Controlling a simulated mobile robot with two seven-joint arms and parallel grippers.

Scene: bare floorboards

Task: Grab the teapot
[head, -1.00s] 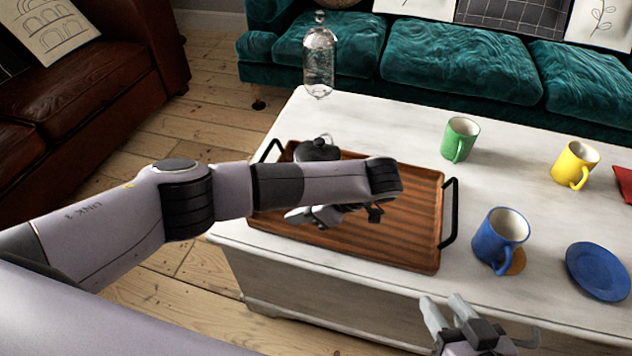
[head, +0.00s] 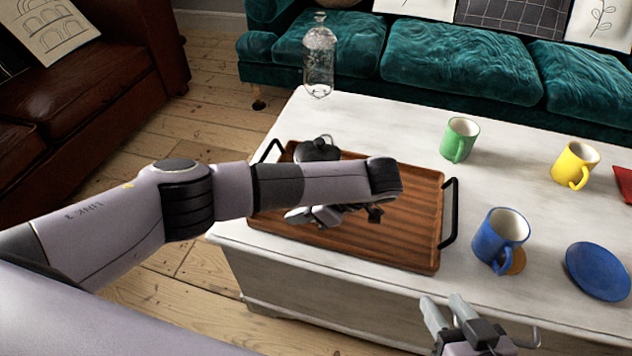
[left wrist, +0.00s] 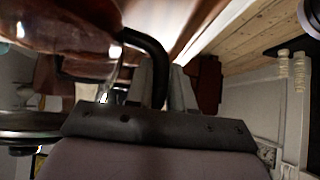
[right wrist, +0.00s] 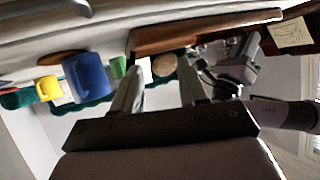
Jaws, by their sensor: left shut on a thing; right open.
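The dark teapot (head: 317,150) stands on the wooden tray (head: 415,215), and my left forearm hides most of it in the head view. In the left wrist view its shiny body (left wrist: 60,25) fills the upper left. Its black curved handle (left wrist: 152,50) runs between the fingers of my left gripper (left wrist: 161,72), which is shut on it. That gripper (head: 312,216) is partly hidden under my wrist in the head view. My right gripper (head: 446,306) is open and empty by the table's front edge; its parted fingers show in the right wrist view (right wrist: 158,80).
The white table (head: 390,120) also holds a green mug (head: 459,140), a yellow mug (head: 573,163), a blue mug (head: 499,240), a blue plate (head: 598,271) and a clear glass bottle (head: 319,60). A teal sofa (head: 450,70) stands behind. The tray's right handle (head: 451,212) sticks up.

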